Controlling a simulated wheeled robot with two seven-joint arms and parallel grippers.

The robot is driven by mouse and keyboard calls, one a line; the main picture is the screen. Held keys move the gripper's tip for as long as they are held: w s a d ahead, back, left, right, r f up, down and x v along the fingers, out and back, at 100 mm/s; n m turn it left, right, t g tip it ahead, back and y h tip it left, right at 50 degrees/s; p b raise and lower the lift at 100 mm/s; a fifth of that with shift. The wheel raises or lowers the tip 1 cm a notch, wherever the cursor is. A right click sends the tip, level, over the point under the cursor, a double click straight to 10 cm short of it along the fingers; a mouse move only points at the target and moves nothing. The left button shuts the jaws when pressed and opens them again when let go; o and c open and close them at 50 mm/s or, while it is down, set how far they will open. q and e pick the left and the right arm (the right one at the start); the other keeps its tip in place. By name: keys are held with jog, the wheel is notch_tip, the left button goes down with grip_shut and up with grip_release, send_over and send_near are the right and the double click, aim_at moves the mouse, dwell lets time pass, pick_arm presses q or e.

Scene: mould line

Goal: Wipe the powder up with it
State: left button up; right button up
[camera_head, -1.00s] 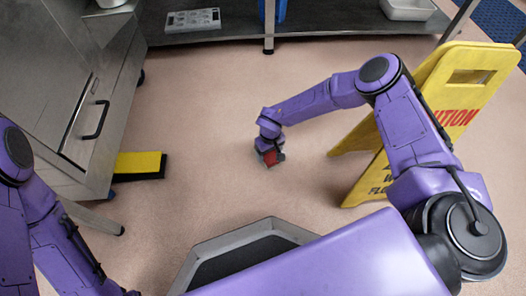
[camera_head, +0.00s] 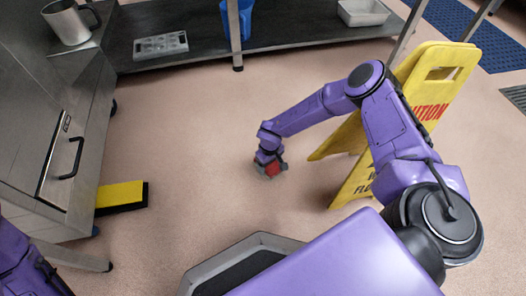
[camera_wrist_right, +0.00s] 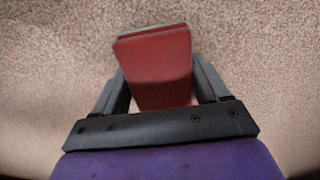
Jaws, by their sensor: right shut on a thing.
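My right gripper (camera_head: 268,172) is low at the floor in the middle of the head view. In the right wrist view the gripper (camera_wrist_right: 163,88) is shut on a red block, which looks like a sponge (camera_wrist_right: 155,65), with a thin greenish layer along its far edge. The sponge's red side also shows in the head view (camera_head: 274,169). It is close to the floor; I cannot tell whether it touches. I cannot make out any powder on the speckled floor. My left gripper is out of view; only part of that arm shows at the lower left.
A yellow caution sign (camera_head: 440,95) stands right of my right arm. A yellow-and-black block (camera_head: 121,196) lies on the floor by the steel cabinet (camera_head: 50,130). A steel shelf (camera_head: 290,36) holds a blue bin (camera_head: 241,20). Open floor lies left of the gripper.

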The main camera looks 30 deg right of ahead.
aim_at(278, 162)
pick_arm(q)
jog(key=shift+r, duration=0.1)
pick_arm(e)
jog(key=shift+s+d+f, duration=0.1)
jog(key=shift+s+d, duration=0.15)
jog(key=shift+d, duration=0.6)
jog(key=shift+s+d, duration=0.25)
jog(key=shift+d, duration=0.55)
jog(key=shift+s+d+p, duration=0.15)
jog(key=shift+s+d, duration=0.05)
jog(key=shift+d, duration=0.55)
jog(key=shift+s+d+p, duration=0.15)
jog(key=shift+s+d, duration=0.05)
jog(key=shift+d, duration=0.55)
pick_arm(q)
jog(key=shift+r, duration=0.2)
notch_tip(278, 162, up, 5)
jog(key=p, duration=0.5)
pick_arm(e)
notch_tip(278, 162, up, 6)
jog(key=shift+r, duration=0.1)
pick_arm(q)
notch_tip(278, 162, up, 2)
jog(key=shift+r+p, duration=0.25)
jog(key=shift+p, duration=1)
pick_arm(e)
notch_tip(278, 162, up, 3)
